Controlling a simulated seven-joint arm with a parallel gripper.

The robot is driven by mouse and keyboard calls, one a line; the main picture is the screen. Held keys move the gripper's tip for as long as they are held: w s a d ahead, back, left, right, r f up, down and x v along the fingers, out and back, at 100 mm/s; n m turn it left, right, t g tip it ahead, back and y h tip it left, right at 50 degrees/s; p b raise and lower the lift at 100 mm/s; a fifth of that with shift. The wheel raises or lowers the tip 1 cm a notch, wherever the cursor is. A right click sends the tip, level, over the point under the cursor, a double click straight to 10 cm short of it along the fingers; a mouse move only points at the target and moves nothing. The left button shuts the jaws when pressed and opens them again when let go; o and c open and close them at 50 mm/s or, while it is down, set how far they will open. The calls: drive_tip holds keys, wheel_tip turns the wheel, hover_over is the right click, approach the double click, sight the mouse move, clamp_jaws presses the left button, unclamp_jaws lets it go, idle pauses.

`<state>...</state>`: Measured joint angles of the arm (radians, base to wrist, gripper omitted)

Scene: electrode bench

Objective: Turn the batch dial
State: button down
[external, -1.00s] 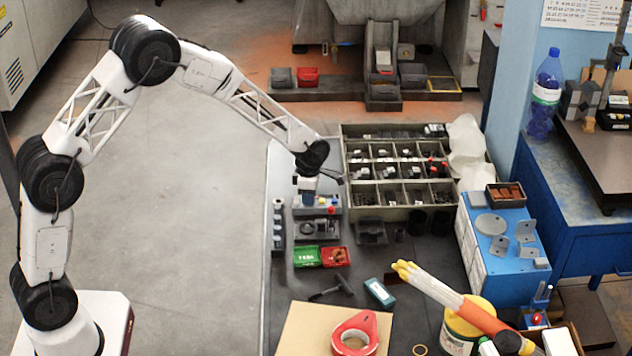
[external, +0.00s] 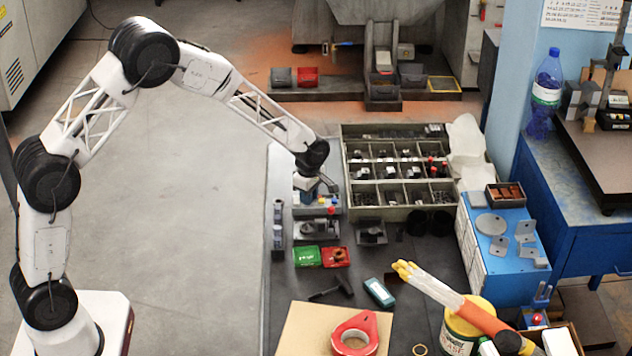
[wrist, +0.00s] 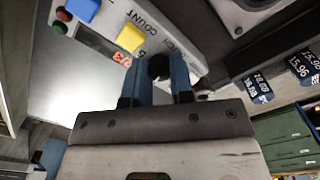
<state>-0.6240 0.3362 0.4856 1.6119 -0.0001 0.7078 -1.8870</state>
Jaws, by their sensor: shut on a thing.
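The batch dial (wrist: 158,66) is a small dark knob on a light panel (wrist: 72,85) with part of the lettering "COUNT" beside it. My gripper (wrist: 157,76) has its two blue fingers closed on either side of the dial, seen in the wrist view. The fingers hide part of the dial, and no pointer mark can be made out. In the external view my gripper (external: 311,187) is over the control box (external: 328,202) at the left of the bench, and the dial is hidden there.
A compartment tray (external: 400,204) stands right of my gripper. Green (external: 306,256) and red (external: 336,257) bins lie in front.

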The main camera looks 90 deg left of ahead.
drive_tip(key=shift+m, duration=0.3)
